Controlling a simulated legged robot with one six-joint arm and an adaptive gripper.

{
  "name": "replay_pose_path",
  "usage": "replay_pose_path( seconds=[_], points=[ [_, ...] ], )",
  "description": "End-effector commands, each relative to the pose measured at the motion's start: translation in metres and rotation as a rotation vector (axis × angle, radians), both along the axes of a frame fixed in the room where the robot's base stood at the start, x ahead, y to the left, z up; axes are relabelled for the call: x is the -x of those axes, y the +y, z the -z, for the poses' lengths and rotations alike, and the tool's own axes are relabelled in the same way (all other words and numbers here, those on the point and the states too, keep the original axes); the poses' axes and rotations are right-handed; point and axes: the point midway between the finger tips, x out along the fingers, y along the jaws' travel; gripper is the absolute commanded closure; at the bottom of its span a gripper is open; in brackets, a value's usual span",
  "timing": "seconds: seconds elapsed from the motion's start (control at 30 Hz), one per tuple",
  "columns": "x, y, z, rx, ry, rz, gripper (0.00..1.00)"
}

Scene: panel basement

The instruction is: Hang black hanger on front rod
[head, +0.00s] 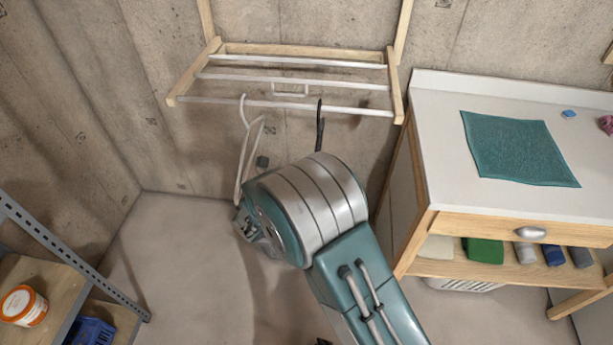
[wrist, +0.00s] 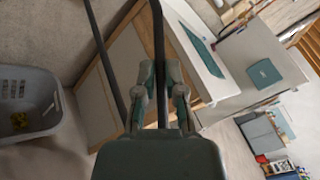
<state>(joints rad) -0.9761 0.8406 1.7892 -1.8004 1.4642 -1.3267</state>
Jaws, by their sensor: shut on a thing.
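The front rod (head: 210,101) is the nearest white bar of the wooden wall rack. The black hanger (head: 320,134) shows in the head view only as its dark upper part, rising behind my arm to the rod's height. Its tip overlaps the rod in the picture; I cannot tell whether they touch. In the wrist view, the black hanger (wrist: 158,40) runs as dark bars up from my gripper (wrist: 160,82), which is shut on it. My arm hides my fingers and the lower hanger in the head view. A white hanger (head: 246,150) hangs from the front rod, left of the black one.
A white-topped counter (head: 440,130) with a teal cloth (head: 518,148) stands to the right. A metal-framed shelf (head: 60,255) is at lower left. A grey basket (wrist: 45,120) sits on the floor in the wrist view. The front rod is bare at its left end.

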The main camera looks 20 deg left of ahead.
Motion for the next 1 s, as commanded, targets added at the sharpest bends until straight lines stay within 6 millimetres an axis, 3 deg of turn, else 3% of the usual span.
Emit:
replay_pose_path(
  seconds=[0.73,1.0],
  points=[
    [-0.050,0.012,0.001,0.000,-0.001,0.001,1.00],
    [-0.049,0.013,0.021,0.004,0.001,-0.001,1.00]
  ],
)
